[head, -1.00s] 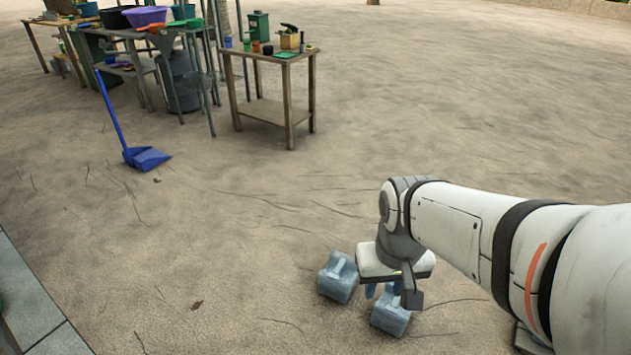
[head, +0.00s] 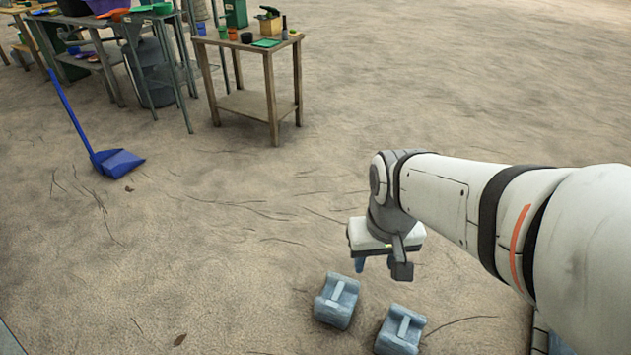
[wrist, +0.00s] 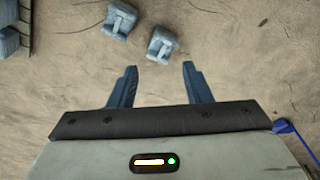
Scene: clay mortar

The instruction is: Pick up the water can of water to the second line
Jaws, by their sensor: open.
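Two blue-grey water cans with top handles stand on the sandy ground, a short gap apart. The left can (head: 337,300) in the head view appears to be the one closer to the fingertips (wrist: 162,45) in the wrist view. The right can (head: 400,330) appears to be the one farther up and left (wrist: 118,20) there. My gripper (head: 374,264) is open and empty, above the ground and beyond the cans in the head view. Its two blue fingers (wrist: 160,68) point toward the cans without touching them. No fill lines can be made out.
More blue-grey objects (wrist: 8,38) show at the wrist view's left edge. A wooden table (head: 258,104) with pots and a blue dustpan with handle (head: 118,162) stand farther off. The ground around the cans is mostly clear.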

